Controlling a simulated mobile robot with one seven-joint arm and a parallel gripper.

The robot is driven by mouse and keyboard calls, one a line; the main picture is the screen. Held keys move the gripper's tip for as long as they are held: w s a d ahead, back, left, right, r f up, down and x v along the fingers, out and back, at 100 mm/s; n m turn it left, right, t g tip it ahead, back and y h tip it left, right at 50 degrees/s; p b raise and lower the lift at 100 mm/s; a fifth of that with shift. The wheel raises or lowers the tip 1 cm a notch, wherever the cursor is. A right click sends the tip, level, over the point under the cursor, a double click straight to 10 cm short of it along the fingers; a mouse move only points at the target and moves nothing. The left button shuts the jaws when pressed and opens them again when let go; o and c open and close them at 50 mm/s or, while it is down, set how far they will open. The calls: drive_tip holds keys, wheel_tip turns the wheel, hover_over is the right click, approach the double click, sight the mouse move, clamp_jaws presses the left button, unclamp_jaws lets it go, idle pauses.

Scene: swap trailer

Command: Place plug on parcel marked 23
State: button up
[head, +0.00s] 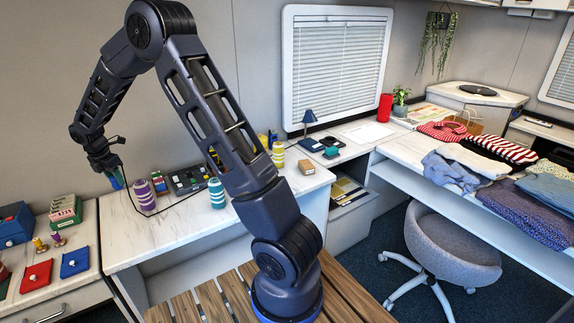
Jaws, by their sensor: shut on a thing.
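A thin black cable (150,215) runs from near my gripper down over the desk towards a dark device (188,180). A small brown box (306,167), which may be a parcel, lies on the desk's right part. No number 23 is readable on it or elsewhere.
A purple striped spool (144,196), a teal striped spool (216,193) and a yellow one (278,154) stand on the desk (125,240). My arm hides part of the desk.

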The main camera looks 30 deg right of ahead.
drive_tip(key=w+d+r+m, duration=0.1)
drive_tip(key=w+d+m, duration=0.25)
drive_tip(key=d, duration=1.05)
drive_tip(key=w+d+m+g, duration=0.15)
drive_tip(key=w+d, duration=0.25)
drive_tip(key=d, duration=1)
drive_tip(key=w+d+r+m, duration=0.1)
drive_tip(key=w+d+m, duration=0.25)
drive_tip(key=d, duration=1.05)
drive_tip(key=r+m, duration=0.2)
drive_tip(key=m, duration=0.6)
hover_over(308, 164)
drive_tip(key=shift+g, duration=0.45)
drive_tip(key=f, duration=1.9)
drive_tip(key=shift+w+a+f, duration=0.15)
drive_tip(key=shift+w+f, duration=0.15)
drive_tip(key=shift+w, duration=0.1)
drive_tip(key=shift+f, duration=0.1)
drive_tip(key=o, duration=1)
